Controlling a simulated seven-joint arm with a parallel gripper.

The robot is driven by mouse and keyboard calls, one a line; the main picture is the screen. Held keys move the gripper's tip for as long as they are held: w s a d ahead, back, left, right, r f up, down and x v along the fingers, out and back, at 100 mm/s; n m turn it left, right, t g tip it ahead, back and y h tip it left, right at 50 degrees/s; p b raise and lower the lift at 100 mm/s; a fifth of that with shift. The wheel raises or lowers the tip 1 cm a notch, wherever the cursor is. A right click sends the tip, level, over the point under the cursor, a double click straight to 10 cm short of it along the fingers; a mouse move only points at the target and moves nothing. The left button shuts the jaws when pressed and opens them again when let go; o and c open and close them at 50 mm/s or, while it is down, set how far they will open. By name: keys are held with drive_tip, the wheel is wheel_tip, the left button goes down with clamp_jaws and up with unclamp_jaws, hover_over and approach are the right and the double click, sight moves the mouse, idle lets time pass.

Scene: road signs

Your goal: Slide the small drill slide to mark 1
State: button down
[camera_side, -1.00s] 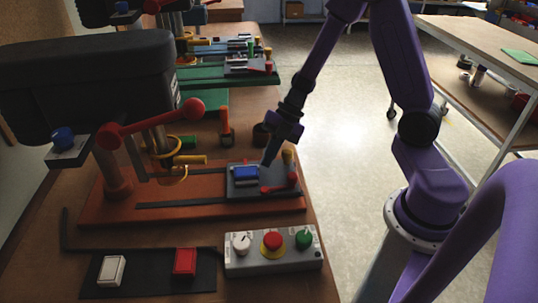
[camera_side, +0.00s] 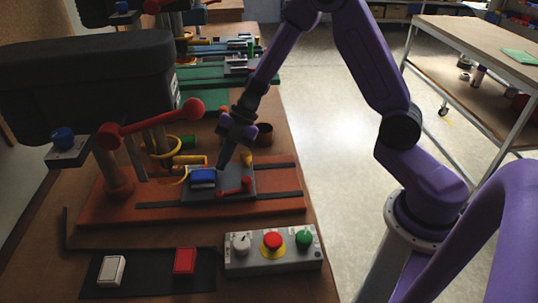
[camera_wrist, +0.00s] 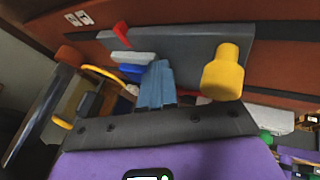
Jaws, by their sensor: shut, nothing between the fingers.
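The small drill slide is a dark grey plate (camera_side: 237,193) on the orange-brown drill base (camera_side: 110,212), between two dark rails (camera_side: 275,200). It carries a blue block (camera_side: 203,176), a red handle (camera_side: 236,190) and a yellow knob (camera_side: 247,158). In the wrist view the plate (camera_wrist: 190,45) lies ahead, with the yellow knob (camera_wrist: 224,73) right of my fingers. My gripper (camera_side: 221,167) is shut and empty, its tips low at the plate beside the blue block. I cannot tell whether they touch it. No mark number is readable.
The drill press head (camera_side: 85,80) with its red lever (camera_side: 150,122) overhangs the left side. A grey control box (camera_side: 273,248) stands in front. A red block (camera_side: 185,261) and a white block (camera_side: 111,270) lie front left. A second, green station (camera_side: 210,75) stands behind.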

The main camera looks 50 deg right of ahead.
sight(204, 168)
drive_tip(key=shift+w+a, duration=1.9)
